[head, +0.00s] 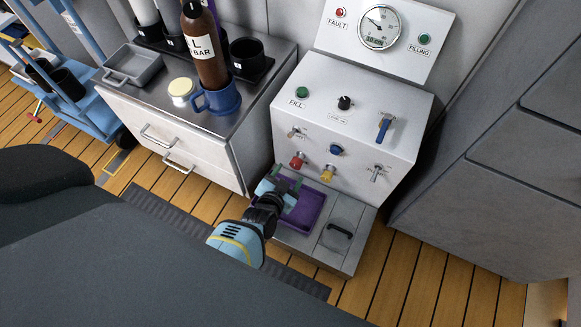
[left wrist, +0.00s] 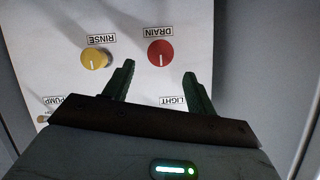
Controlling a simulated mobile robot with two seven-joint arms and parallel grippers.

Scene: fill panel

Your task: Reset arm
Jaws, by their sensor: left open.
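My left gripper (head: 287,180) is low in front of the fill panel (head: 350,80), above a purple tray (head: 304,213). It is open, with nothing between its fingers. In the left wrist view the two dark fingers (left wrist: 160,72) point at the panel face, which appears upside down. The red DRAIN knob (left wrist: 160,52) shows between and beyond the fingertips, and the yellow RINSE knob (left wrist: 95,58) is to the left. Both knobs also show in the head view, red (head: 297,160) and yellow (head: 328,172). I cannot tell how far the fingertips are from the panel. My right gripper is not in view.
The panel carries a green FILL button (head: 302,92), a blue lever (head: 384,128) and a gauge (head: 379,27). A black handle (head: 340,230) is right of the tray. A counter at left holds a brown bottle (head: 207,50) in a blue mug (head: 222,98). Grey cabinets (head: 490,170) stand at right.

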